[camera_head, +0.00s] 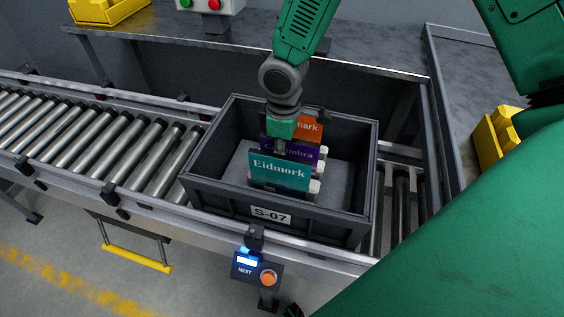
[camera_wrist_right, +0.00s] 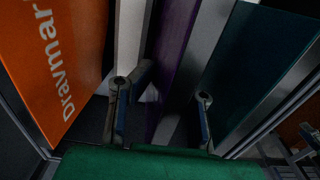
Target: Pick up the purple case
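The purple case (camera_head: 303,151) stands upright in a dark grey bin (camera_head: 230,196), between an orange case (camera_head: 311,128) behind and a teal case (camera_head: 280,172) labelled Eidmork in front. My right gripper (camera_head: 280,146) reaches down into the bin at the purple case and covers part of it. In the right wrist view the purple case (camera_wrist_right: 178,60) runs between the two spread fingers of my right gripper (camera_wrist_right: 160,115). A gap shows beside the right finger; contact at the left finger is unclear. My left gripper is not in view.
The bin, labelled S-07, sits on a roller conveyor (camera_head: 90,130). A post with a NEXT button (camera_head: 267,278) stands in front. A grey bench (camera_head: 180,40) is behind, with yellow bins (camera_head: 98,10) and a button box. Bin walls surround the right gripper closely.

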